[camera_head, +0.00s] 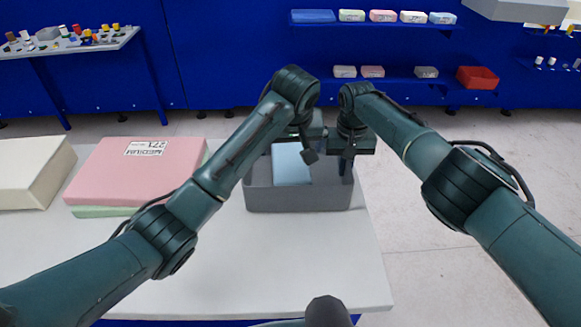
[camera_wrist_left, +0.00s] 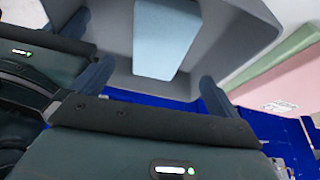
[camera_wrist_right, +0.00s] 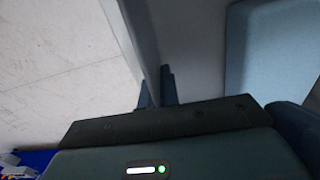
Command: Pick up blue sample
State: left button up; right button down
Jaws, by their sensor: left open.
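The blue sample (camera_head: 291,165) is a flat light-blue block inside the grey bin (camera_head: 300,199) on the white table. It also shows in the left wrist view (camera_wrist_left: 166,42) and at the upper right of the right wrist view (camera_wrist_right: 272,48). My left gripper (camera_head: 307,150) is over the bin, open; in its wrist view the sample lies beyond and between the spread fingers, not held. My right gripper (camera_head: 347,163) is at the bin's right wall, with its fingers close together on either side of that wall (camera_wrist_right: 157,60). The arm and hand hide part of the sample in the head view.
A pink foam block (camera_head: 135,172) with a label lies on a green one (camera_head: 100,212), left of the bin. A cream block (camera_head: 30,178) is at the far left. The table's front (camera_head: 230,275) is clear. Blue shelves (camera_head: 380,82) with small blocks stand behind.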

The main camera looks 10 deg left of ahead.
aim_at(291, 161)
pick_arm(q)
jog(key=x, duration=0.9)
jog(key=shift+w+d+f, duration=0.1)
jog(key=shift+w, duration=0.1)
jog(key=c, duration=0.9)
jog(key=shift+s+r, duration=0.15)
jog(key=shift+r, duration=0.15)
notch_tip(291, 161, up, 12)
jog(key=s, duration=0.6)
jog(key=s+d, duration=0.1)
jog(key=s, duration=0.6)
jog(key=s+d+f, duration=0.1)
jog(key=s, duration=0.5)
jog(key=shift+s+d, duration=0.25)
jog(key=shift+s, duration=0.05)
